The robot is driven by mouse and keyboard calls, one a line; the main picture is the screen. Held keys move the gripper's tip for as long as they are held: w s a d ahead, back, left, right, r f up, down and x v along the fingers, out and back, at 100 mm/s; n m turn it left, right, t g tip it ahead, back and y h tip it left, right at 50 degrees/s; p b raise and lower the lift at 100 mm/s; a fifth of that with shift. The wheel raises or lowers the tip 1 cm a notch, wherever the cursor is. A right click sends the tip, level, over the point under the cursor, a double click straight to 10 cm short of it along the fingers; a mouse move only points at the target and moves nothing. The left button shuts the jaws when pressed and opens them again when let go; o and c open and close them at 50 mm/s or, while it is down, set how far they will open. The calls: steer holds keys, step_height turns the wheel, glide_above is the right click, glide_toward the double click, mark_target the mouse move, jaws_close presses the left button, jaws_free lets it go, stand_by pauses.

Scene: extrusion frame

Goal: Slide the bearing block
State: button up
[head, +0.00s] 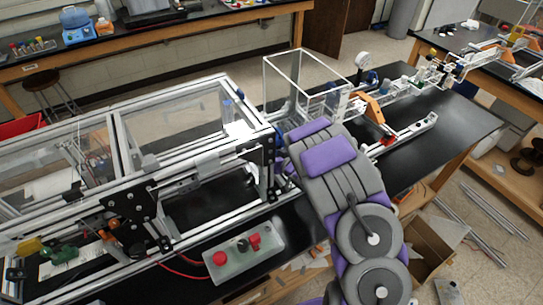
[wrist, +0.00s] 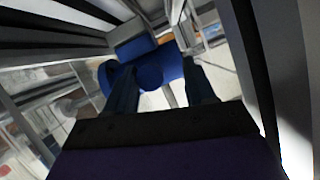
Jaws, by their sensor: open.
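A blue rounded part (wrist: 150,72), which looks like the bearing block, sits ahead of my gripper (wrist: 160,75) in the wrist view. It has a wide cylindrical body and a rounded front. My two dark fingers are apart and reach toward it, one on each side of its middle. I cannot tell whether they touch it. In the head view my grey and purple arm reaches to the right end of the aluminium extrusion frame (head: 190,172). My fingers are hidden there by the arm and the frame, and the block cannot be clearly made out.
Frame bars pass close on both sides of my gripper in the wrist view. A control box with red buttons (head: 243,250) stands in front of the frame. A clear open box (head: 300,85) is behind my arm. Orange and metal fixtures (head: 372,108) stand to the right on the black bench.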

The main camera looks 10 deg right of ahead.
steer(key=shift+w+d, duration=0.2)
steer(key=shift+d, duration=0.7)
steer(key=shift+c, duration=1.1)
steer(key=shift+a, duration=0.65)
steer(key=c, duration=0.4)
steer(key=shift+d, duration=0.3)
jaws_close()
